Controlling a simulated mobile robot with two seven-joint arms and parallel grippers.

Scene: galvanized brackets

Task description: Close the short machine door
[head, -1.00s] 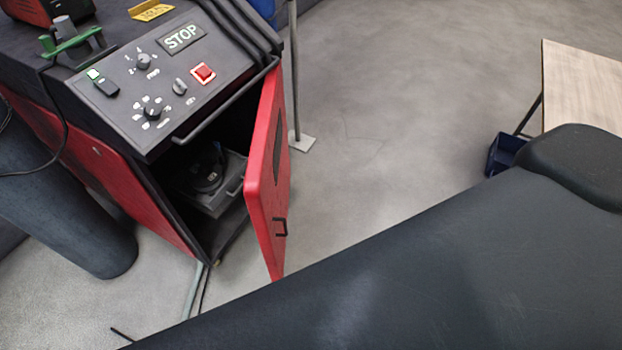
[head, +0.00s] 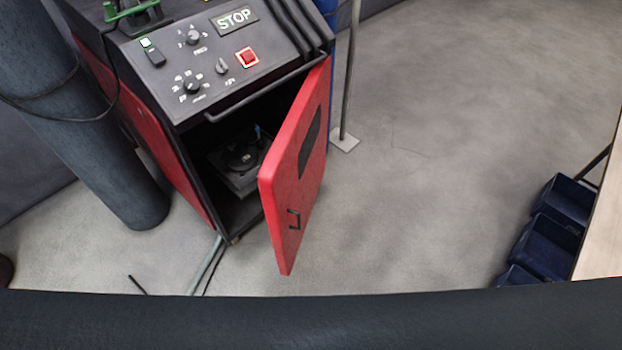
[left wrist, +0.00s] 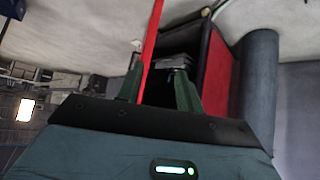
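The short machine door (head: 297,165) is red, with a dark window slot and a small black handle (head: 294,219). It stands wide open, swung outward from the black and red machine (head: 205,85). The dark compartment behind it is exposed, with a grey unit (head: 236,165) inside. In the left wrist view the door (left wrist: 152,45) shows nearly edge-on as a red strip. My left gripper (left wrist: 156,68) has its fingers apart, and the strip appears in the gap between them. I cannot tell whether they touch it. My right gripper is in no view.
A dark cylinder (head: 100,120) stands left of the machine. A thin post on a square foot (head: 344,141) stands behind the door. Blue bins (head: 548,228) and a wooden tabletop (head: 605,215) are at the right. Open floor lies between. A dark arm link of mine crosses the bottom.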

